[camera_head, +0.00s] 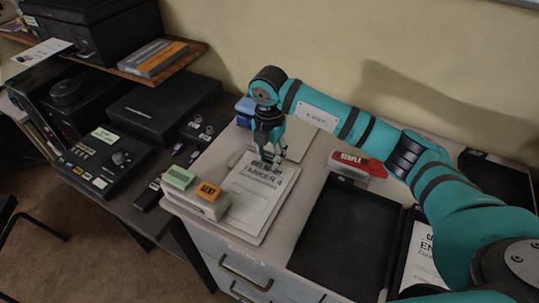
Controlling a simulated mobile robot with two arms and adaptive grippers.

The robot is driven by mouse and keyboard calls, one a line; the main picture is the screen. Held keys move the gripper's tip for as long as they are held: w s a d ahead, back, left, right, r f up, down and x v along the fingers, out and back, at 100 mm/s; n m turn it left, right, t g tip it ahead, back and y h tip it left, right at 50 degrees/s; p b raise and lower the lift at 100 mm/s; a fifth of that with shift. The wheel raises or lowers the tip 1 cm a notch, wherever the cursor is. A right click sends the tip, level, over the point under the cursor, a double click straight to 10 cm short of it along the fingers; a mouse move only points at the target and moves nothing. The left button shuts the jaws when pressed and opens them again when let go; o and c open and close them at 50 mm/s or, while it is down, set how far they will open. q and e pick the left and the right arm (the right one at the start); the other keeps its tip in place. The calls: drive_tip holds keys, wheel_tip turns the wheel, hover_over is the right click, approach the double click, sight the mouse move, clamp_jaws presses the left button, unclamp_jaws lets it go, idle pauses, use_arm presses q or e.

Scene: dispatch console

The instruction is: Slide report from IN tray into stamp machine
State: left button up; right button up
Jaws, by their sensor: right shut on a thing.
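The report (258,198), a white printed sheet with a large heading, lies on the pale cabinet top at the centre. My right gripper (272,160) is shut on the report at its far end, and its fingers hide part of the heading. A beige unit (208,207) with a green block and an orange block on top stands against the report's left side. I cannot tell whether it is the stamp machine. An empty black tray (343,235) lies to the right. I cannot read a label naming it the IN tray. My left gripper is not in view.
A red labelled device (358,163) stands behind the black tray. Another printed sheet (420,262) lies at the right, partly behind my right arm. A blue object (244,108) is at the back. A control panel (103,158) sits on the lower dark desk at left.

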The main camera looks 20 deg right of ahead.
idle(0.4)
drive_tip(key=o, duration=1.2)
drive_tip(key=shift+w+a, duration=0.1)
drive_tip(key=shift+w, duration=0.05)
drive_tip(key=shift+c, duration=0.2)
drive_tip(key=o, duration=0.6)
drive_tip(key=shift+c, duration=0.2)
drive_tip(key=shift+r+p, duration=2.3)
drive_tip(key=shift+r, duration=1.2)
